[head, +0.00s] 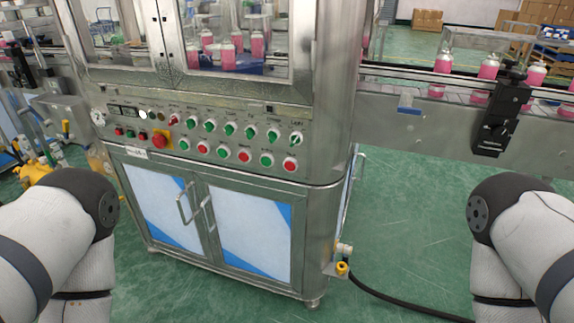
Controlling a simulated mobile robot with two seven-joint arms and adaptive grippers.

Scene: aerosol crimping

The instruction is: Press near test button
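The control panel (215,143) runs across the front of the steel crimping machine, below its glass windows. It holds a row of green selector switches (230,129) and, below that, a row of green and red push buttons (245,157). A large red emergency stop (160,139) with a yellow surround is toward the left, with small red and green buttons (131,134) left of it. The labels are too small to read, so I cannot tell which button is the test button. Only my arm links show at both sides; neither gripper is in view.
Cabinet doors (250,232) with handles are below the panel. A yellow-tipped fitting (342,268) sticks out at the machine's lower right, and a black hose (410,309) lies on the floor. A conveyor (400,101) with pink bottles runs right. Green floor is open right of the machine.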

